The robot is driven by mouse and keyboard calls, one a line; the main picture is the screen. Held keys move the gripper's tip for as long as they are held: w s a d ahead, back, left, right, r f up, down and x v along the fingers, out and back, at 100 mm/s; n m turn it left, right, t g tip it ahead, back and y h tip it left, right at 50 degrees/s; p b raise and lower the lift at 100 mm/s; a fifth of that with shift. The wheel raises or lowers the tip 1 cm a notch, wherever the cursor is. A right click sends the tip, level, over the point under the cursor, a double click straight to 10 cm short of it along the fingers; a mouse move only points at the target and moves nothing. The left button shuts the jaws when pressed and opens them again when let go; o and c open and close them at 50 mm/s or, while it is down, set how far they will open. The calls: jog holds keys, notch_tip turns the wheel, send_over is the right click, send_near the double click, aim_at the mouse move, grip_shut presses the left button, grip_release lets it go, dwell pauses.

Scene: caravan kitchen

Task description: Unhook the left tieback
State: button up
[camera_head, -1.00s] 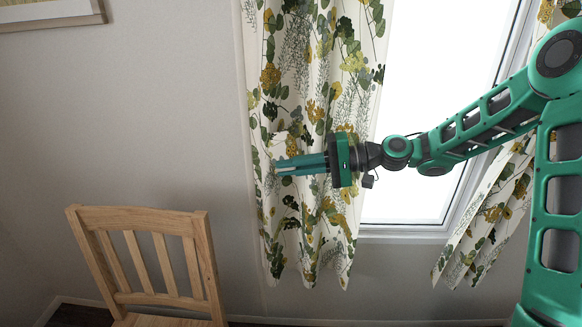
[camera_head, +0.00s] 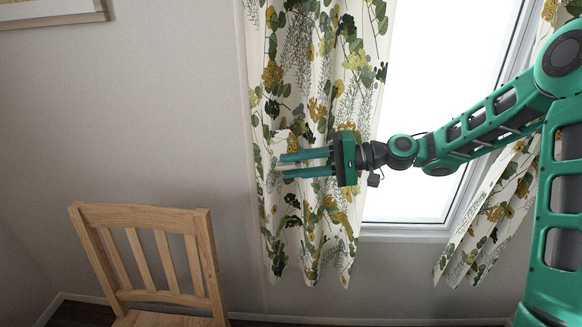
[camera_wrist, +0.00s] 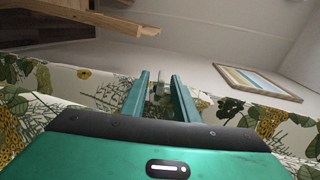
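The left curtain (camera_head: 318,75), white with green and yellow leaves, hangs beside the window. My gripper (camera_head: 279,165) is in front of it with its fingers pointing left to the curtain's outer edge. The fingers are parallel with a clear gap, so it is open. In the wrist view, a small pale metal-looking piece (camera_wrist: 158,88) shows between the fingertips (camera_wrist: 160,78); it may be the tieback's hook. I cannot tell whether the fingers touch it. The tieback has no clear outline against the pattern; a pale patterned flap just above the fingers may be part of it.
A wooden chair (camera_head: 150,215) stands at the lower left, below and left of my gripper. The bright window (camera_head: 440,95) lies behind my arm, with the right curtain (camera_head: 492,212) beyond. A framed picture (camera_head: 50,14) hangs upper left. The wall between is clear.

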jog(key=d+r, duration=0.1)
jog(key=d, duration=0.9)
jog(key=shift+s+r, duration=0.2)
jog(key=shift+r, duration=0.05)
jog(key=shift+a, duration=0.1)
jog(key=s+d+f+h, duration=0.8)
jog(key=d+f+h, duration=0.15)
jog(key=d, duration=0.25)
jog(key=s+d+r+m+h, duration=0.1)
jog(key=s+d+m+h, duration=0.2)
jog(key=s+d, duration=0.6)
jog(key=s+d+r+m+h, duration=0.1)
jog(key=s+d+m+h, duration=0.1)
jog(key=s+d, duration=0.7)
jog(key=s+h, duration=0.1)
jog(key=s, duration=0.6)
jog(key=shift+s+m+g, duration=0.2)
jog(key=shift+m+g, duration=0.2)
jog(key=shift+d, duration=0.1)
